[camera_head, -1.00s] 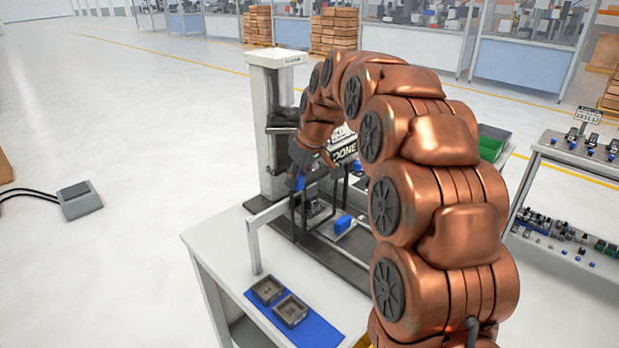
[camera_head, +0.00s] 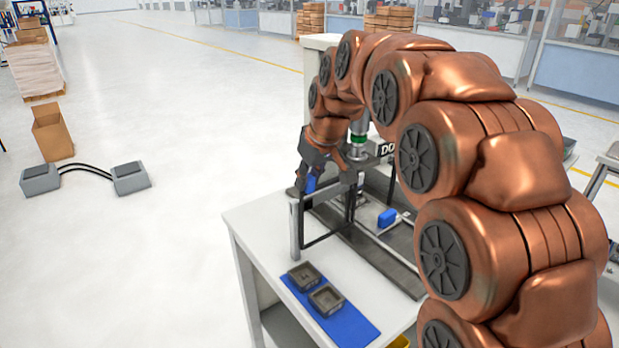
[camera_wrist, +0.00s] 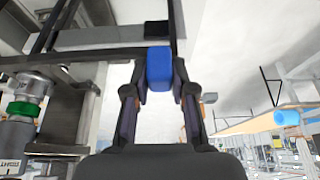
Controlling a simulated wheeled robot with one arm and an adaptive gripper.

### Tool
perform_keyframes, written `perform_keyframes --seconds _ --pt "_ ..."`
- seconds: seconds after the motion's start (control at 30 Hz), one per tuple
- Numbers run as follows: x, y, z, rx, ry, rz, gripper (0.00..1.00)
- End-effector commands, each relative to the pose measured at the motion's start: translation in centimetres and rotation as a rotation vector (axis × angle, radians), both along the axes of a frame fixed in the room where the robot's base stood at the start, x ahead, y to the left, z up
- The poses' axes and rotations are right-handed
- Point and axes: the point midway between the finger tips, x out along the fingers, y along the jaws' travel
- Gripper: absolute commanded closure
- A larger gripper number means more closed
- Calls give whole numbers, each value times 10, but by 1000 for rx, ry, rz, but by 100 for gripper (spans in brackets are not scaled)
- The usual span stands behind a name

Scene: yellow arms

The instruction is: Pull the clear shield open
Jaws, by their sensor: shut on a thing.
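The clear shield (camera_head: 329,237) is a see-through panel in a thin dark frame at the press on the white table. A blue handle (camera_head: 311,184) is at its top. My gripper (camera_head: 307,178) is at this handle, near the metal front post. In the wrist view my gripper (camera_wrist: 159,85) is shut on the blue handle (camera_wrist: 159,68), one finger on each side. My arm hides part of the press and the shield's far side.
A blue mat (camera_head: 350,327) with two dark trays lies on the table's front. A blue block (camera_head: 387,218) sits on the press base. Grey pedals (camera_head: 130,178) and a cardboard box (camera_head: 52,133) stand on the floor at left.

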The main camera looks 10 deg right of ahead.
Motion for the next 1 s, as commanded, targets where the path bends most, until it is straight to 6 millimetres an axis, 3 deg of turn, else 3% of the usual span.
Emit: perform_keyframes --seconds 0.27,0.67,1.0 --pt "0 0 0 0 2 0 50" --pt "-2 -1 5 0 0 0 50" --pt "-21 -9 57 1 -5 1 50"
